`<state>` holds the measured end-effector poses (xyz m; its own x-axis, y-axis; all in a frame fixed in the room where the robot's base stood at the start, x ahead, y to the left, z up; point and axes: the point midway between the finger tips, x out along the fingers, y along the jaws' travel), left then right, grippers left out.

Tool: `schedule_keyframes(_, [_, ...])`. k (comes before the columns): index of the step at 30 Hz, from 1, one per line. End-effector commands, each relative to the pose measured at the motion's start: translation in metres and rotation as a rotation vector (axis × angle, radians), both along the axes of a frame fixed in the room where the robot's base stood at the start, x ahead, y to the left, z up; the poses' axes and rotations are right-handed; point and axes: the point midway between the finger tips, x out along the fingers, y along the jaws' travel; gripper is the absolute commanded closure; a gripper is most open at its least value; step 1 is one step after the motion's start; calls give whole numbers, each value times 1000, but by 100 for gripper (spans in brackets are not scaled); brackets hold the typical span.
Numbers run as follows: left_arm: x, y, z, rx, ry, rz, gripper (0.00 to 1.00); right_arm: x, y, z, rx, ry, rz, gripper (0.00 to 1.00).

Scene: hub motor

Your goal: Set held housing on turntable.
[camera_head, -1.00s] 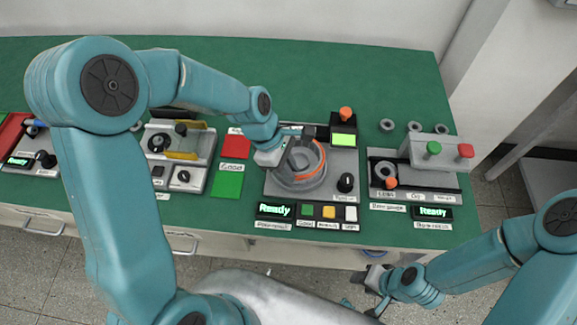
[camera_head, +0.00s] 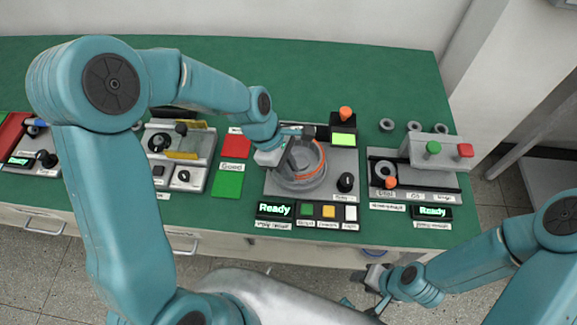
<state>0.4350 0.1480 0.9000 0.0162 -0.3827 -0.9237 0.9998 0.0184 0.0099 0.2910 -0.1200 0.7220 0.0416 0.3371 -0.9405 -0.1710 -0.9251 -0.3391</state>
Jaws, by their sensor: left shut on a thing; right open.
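The grey housing (camera_head: 301,169), a round part with an orange ring, is at the turntable station (camera_head: 328,190). The turntable itself is mostly hidden under it, so I cannot tell whether the housing rests on it or is just above. My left gripper (camera_head: 294,145) is shut on the housing at its back left side, and its fingers partly cover it. My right gripper (camera_head: 372,285) is open and empty, in front of the bench's front edge and below its top.
The station has a black knob (camera_head: 345,182), an orange button (camera_head: 345,113) and a "Ready" display (camera_head: 274,209). A bore gauge station (camera_head: 413,179) stands to the right. Red (camera_head: 235,146) and green (camera_head: 228,185) pads lie left. The green bench top (camera_head: 300,75) is clear behind.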

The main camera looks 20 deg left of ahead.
Motion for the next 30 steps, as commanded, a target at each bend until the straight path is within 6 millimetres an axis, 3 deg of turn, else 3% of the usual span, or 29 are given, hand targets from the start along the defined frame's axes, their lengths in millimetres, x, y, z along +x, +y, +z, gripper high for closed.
schedule_keyframes(30, [1, 0, -7, 0, -2, 0, 100, 0, 0, -5, 0, 0, 0, 57])
